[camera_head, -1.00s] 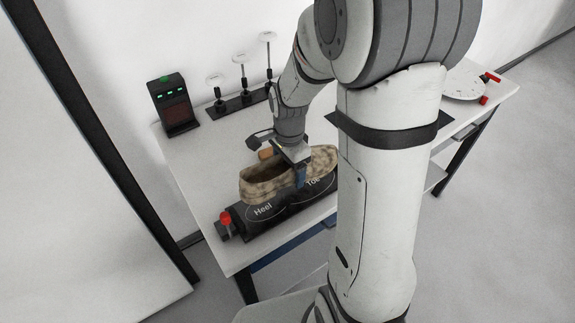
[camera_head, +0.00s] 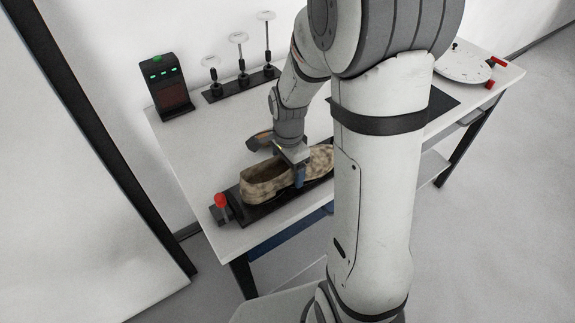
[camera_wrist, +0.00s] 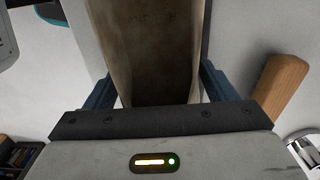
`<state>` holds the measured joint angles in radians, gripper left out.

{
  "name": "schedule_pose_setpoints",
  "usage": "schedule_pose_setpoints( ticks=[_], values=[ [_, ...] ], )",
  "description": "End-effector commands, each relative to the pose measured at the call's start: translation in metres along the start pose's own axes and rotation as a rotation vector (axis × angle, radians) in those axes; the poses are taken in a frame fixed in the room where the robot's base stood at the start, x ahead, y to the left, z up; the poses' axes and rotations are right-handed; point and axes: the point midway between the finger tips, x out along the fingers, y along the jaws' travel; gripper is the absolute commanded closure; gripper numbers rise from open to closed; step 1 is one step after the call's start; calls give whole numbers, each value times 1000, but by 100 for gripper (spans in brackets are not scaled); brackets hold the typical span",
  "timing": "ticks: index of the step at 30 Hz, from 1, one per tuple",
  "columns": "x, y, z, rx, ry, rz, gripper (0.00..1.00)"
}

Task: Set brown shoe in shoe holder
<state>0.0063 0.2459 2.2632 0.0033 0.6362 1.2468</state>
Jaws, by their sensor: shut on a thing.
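The brown shoe (camera_head: 266,181) is mottled tan and sits over the black shoe holder (camera_head: 262,208) at the front of the table. Its heel end is at the left and its toe end is partly hidden behind my arm. My gripper (camera_head: 300,175) is shut on the middle of the shoe from above. In the wrist view the shoe (camera_wrist: 155,50) fills the space between the two blue fingers. The shoe appears to lie low on the holder; I cannot tell whether it is fully seated. The holder's heel and toe markings are mostly covered.
A red-knobbed lever (camera_head: 221,201) stands at the holder's left end. A black box with green lights (camera_head: 168,88) and a rack of several upright posts (camera_head: 240,83) stand at the back. A white round turntable (camera_head: 463,66) is at the far right. The table's left part is clear.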

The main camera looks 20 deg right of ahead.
Motion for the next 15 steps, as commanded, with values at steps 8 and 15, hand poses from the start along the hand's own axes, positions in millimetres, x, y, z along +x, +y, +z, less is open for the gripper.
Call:
schedule_pose_setpoints(
  ticks=[8,15],
  values=[
    [4,0,0,-1,0,-1,56],
    [4,0,0,-1,0,-1,11]
  ],
)
